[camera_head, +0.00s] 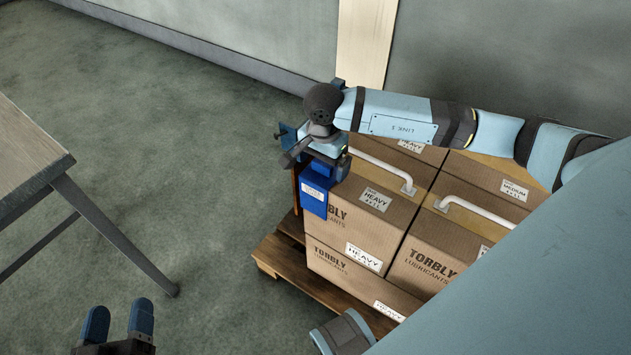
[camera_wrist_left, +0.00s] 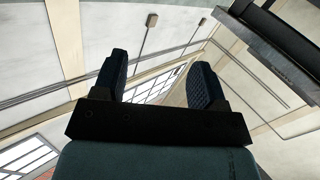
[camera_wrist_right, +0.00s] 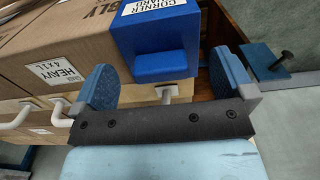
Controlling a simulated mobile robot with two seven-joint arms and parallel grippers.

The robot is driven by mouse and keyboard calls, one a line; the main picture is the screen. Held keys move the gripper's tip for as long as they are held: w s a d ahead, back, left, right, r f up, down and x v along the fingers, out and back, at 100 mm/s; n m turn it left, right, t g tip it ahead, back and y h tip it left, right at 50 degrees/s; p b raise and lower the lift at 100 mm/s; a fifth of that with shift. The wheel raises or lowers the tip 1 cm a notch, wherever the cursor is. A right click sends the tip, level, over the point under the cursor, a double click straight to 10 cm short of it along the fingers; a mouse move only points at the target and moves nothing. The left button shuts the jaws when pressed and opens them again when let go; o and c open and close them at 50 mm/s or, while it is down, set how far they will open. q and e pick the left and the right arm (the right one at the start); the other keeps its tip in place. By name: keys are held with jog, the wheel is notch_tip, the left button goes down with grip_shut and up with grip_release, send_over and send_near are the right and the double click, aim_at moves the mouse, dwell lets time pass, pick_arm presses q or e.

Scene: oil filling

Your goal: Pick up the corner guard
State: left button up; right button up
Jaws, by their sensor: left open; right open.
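The blue corner guard (camera_head: 314,197), with a white label, sits at the upper left corner of the front carton in the head view. In the right wrist view the corner guard (camera_wrist_right: 152,32) shows a blue block jutting out toward my right gripper (camera_wrist_right: 165,82). That gripper is open, its blue fingers on either side of the block, with gaps visible. In the head view my right gripper (camera_head: 326,152) is at the guard's top, partly hidden by its own wrist.
Stacked brown cartons (camera_head: 330,262) with white handles stand on a wooden pallet (camera_head: 275,262). A blue bracket with a dark peg (camera_wrist_right: 285,60) is close to the right gripper's right finger. A table (camera_head: 30,160) stands at the left. The floor between is clear.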

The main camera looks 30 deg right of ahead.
jog(key=shift+f, duration=0.75)
jog(key=c, duration=1)
pick_arm(q)
jog(key=shift+d+r, duration=0.1)
jog(key=shift+r, duration=0.5)
pick_arm(e)
jog(key=shift+r, duration=0.1)
